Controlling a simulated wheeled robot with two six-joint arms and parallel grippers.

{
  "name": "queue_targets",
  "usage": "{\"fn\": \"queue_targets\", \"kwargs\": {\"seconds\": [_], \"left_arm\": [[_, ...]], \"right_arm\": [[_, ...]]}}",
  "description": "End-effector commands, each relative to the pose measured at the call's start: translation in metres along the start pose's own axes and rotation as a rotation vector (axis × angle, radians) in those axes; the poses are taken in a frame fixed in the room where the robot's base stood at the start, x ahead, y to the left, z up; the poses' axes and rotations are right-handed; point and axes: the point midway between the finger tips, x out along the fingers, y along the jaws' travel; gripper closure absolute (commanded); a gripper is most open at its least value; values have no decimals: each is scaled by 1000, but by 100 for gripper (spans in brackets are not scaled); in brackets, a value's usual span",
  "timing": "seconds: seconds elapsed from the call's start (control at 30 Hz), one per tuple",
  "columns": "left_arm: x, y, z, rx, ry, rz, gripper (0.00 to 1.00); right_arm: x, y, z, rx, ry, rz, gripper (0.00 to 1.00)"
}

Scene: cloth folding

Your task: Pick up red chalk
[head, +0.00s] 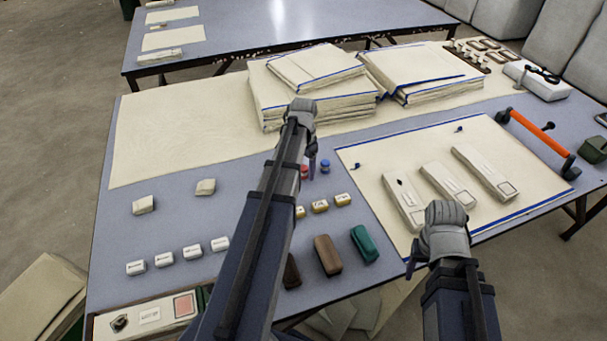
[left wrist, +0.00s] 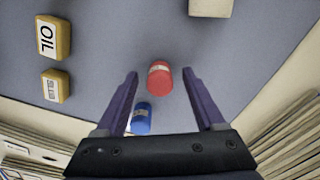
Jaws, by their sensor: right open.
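The red chalk (head: 304,172) is a short red cylinder with a pale label, on the blue-grey table. The blue chalk (head: 325,166) stands just to its right. My left gripper (head: 312,164) hangs beside the red chalk in the head view, partly hidden by its own arm. In the left wrist view, the red chalk (left wrist: 160,80) shows between the tips of my open left gripper (left wrist: 160,73), not gripped. The blue chalk (left wrist: 142,118) shows near the left finger. My right gripper (head: 411,262) is open at the lower right, away from the chalks.
Small labelled yellow blocks (head: 320,206) lie nearby, one marked OIL (left wrist: 52,38). Brown (head: 326,255) and green (head: 364,244) blocks lie in front. Folded cloth stacks (head: 315,66) stand behind. A cream cloth with blue edges (head: 365,195) lies right.

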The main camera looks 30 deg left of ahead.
Motion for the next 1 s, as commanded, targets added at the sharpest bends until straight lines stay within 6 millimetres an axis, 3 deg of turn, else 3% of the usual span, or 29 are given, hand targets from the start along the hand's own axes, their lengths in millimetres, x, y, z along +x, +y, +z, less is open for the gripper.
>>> {"fn": "queue_targets", "kwargs": {"seconds": [0.07,0.6,1.0], "left_arm": [[0,0,0,0,0,0,39],[0,0,0,0,0,0,100],[0,0,0,0,0,0,100]], "right_arm": [[0,0,0,0,0,0,41],[0,0,0,0,0,0,41],[0,0,0,0,0,0,41]]}}
